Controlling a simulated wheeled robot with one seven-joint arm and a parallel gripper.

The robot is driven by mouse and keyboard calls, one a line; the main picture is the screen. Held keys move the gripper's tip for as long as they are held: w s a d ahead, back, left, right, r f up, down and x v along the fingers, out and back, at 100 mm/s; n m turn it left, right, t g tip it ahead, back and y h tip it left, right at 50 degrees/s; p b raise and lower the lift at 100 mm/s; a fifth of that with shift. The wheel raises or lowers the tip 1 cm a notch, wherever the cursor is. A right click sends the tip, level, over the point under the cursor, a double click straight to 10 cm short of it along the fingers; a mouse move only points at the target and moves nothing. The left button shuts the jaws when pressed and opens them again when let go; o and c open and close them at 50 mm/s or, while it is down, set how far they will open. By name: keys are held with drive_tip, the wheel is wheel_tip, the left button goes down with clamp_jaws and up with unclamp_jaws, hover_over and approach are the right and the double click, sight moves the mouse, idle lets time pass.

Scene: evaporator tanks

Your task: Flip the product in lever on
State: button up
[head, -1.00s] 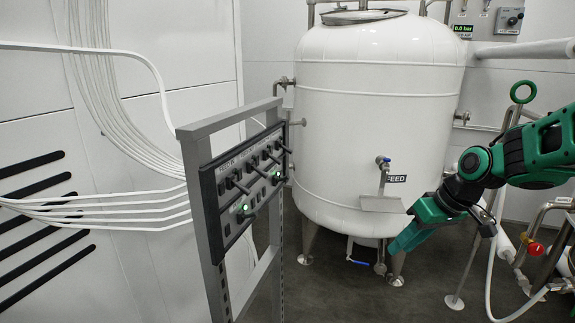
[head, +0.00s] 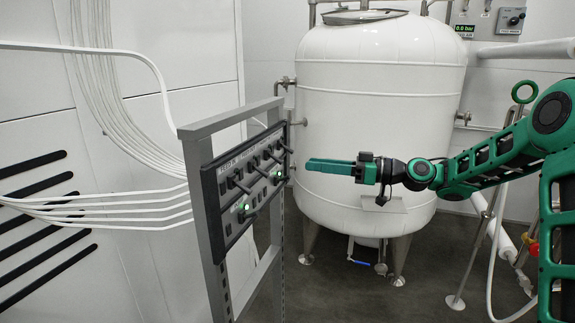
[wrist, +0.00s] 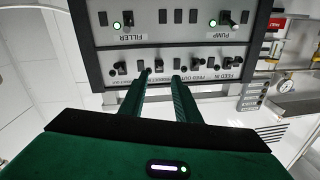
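The control panel (head: 243,178) on a grey stand carries a row of dark levers, and it shows upside down in the wrist view (wrist: 170,53). Labels FEED IN and FEED OUT can be read there; I cannot read a product in label. Two levers stand past FEED OUT, one (wrist: 144,74) by my left fingertip and one (wrist: 119,68) farther left; which is product in I cannot tell. My gripper (head: 308,164) points level at the panel from its right. In the wrist view its green fingers (wrist: 162,76) are apart with nothing clearly held between them.
A big white tank (head: 370,110) stands close behind my gripper. Lit green buttons marked FILLER (wrist: 117,25) and PUMP (wrist: 213,23) sit on the panel's other row with more switches. White cables (head: 110,210) run along the left wall. The floor in front is open.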

sight(276, 159)
drive_tip(key=x, duration=0.9)
drive_tip(key=shift+a, duration=0.2)
